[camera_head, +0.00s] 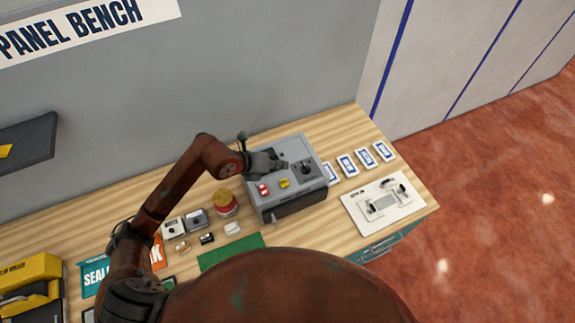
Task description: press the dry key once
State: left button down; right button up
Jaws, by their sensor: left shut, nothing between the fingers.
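A grey dispenser panel box (318,184) stands on the wooden bench. Its sloped top carries a red key (263,189), a yellow key (284,183) and a black knob (306,168). The key labels are too small to read, so I cannot tell which one is the dry key. My left gripper (282,167) is shut and empty over the back part of the box top, behind the yellow key and left of the knob. I cannot tell whether its tips touch the panel. Part of the panel is hidden under the gripper. My right gripper is not in view.
A red jar with a yellowish lid (224,208) and several small parts stand left of the box. Several blue-and-white cards (365,159) and a white board with fittings (357,222) lie to the right. A green mat (232,250) lies in front. The wall is close behind.

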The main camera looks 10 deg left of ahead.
aim_at(282, 183)
pick_arm(q)
jog(key=shift+w+r, duration=0.15)
jog(key=shift+w, duration=0.05)
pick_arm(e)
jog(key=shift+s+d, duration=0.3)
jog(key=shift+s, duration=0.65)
